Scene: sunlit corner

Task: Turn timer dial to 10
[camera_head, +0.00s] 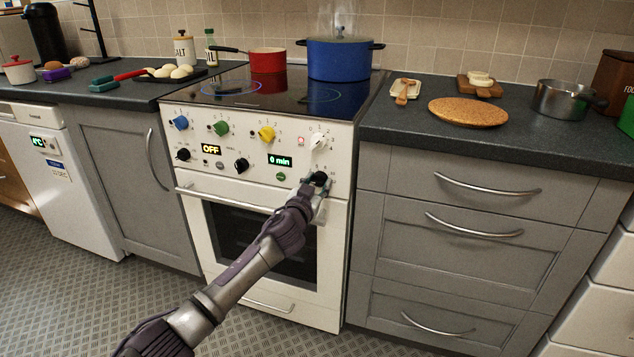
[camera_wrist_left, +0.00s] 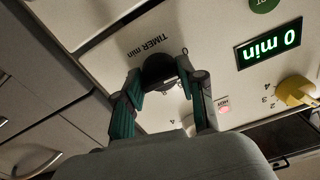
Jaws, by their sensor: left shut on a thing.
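The black timer dial (camera_head: 320,177) is at the right end of the white cooker's control panel. In the left wrist view the dial (camera_wrist_left: 158,67) shows beside the "TIMER min" label. My left gripper (camera_head: 314,187) reaches it from below and is shut on it. In the left wrist view the gripper's (camera_wrist_left: 163,82) green-padded fingers sit on both sides of the dial. They hide part of its edge and scale. The timer display (camera_head: 280,160) reads "0 min", as it also does in the left wrist view (camera_wrist_left: 270,45). My right gripper is not in view.
A white knob (camera_head: 318,141) is close above the timer dial, and a black knob (camera_head: 242,165) is left of the display. The oven handle (camera_head: 232,201) runs below the panel. A blue pot (camera_head: 339,59) and a red pan (camera_head: 267,60) stand on the hob.

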